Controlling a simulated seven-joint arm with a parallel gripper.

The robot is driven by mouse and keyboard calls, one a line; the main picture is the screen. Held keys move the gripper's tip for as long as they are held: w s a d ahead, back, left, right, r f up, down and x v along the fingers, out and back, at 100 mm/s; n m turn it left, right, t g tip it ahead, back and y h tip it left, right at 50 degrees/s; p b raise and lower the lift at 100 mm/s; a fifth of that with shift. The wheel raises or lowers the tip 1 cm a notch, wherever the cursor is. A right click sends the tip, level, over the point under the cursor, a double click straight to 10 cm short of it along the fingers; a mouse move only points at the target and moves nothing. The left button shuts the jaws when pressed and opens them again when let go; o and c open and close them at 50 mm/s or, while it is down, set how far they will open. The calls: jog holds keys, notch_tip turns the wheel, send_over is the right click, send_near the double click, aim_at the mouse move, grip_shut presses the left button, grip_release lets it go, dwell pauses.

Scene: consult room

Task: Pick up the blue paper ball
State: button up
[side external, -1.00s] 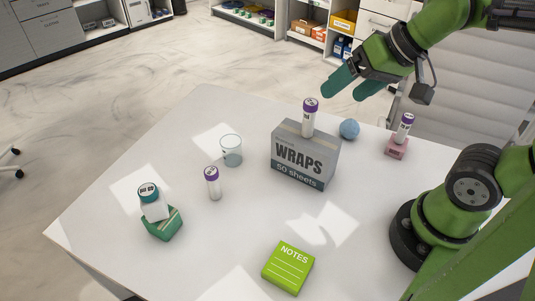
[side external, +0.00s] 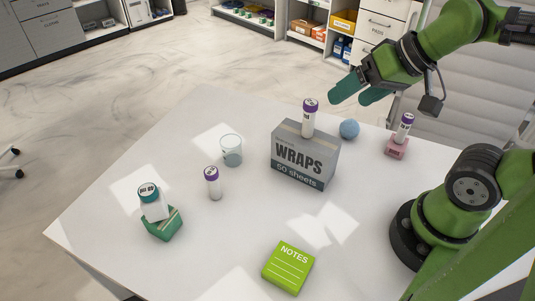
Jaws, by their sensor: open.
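The blue paper ball (side external: 349,129) rests on the white table near its far edge, just right of and behind the grey wraps box. My gripper (side external: 360,99) has green fingers spread apart, with nothing between them. It hangs in the air and shows above the ball in the picture, apart from it. The exact height over the ball cannot be told from this one view.
The grey wraps box (side external: 303,160) carries an upright purple-capped tube (side external: 309,118). A pink block (side external: 396,151) with another tube (side external: 404,128) stands right of the ball. A glass (side external: 231,150), a third tube (side external: 213,183) and green notes (side external: 288,267) stand farther off.

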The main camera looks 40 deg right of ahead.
jog(key=shift+o, duration=0.8)
jog(key=n+g+h, duration=0.2)
jog(key=n+g, duration=0.5)
jog(key=n, duration=0.2)
send_over(354, 122)
jog(key=a, duration=0.1)
notch_tip(354, 122, down, 8)
notch_tip(354, 122, down, 11)
jog(key=shift+w+a+r, duration=0.1)
jog(key=shift+d+f, duration=0.15)
jog(key=shift+f, duration=0.75)
jog(key=shift+d+f, duration=0.2)
jog(key=shift+f, duration=0.7)
jog(key=shift+d+f, duration=0.15)
jog(key=shift+f, duration=0.75)
jog(key=c, duration=1)
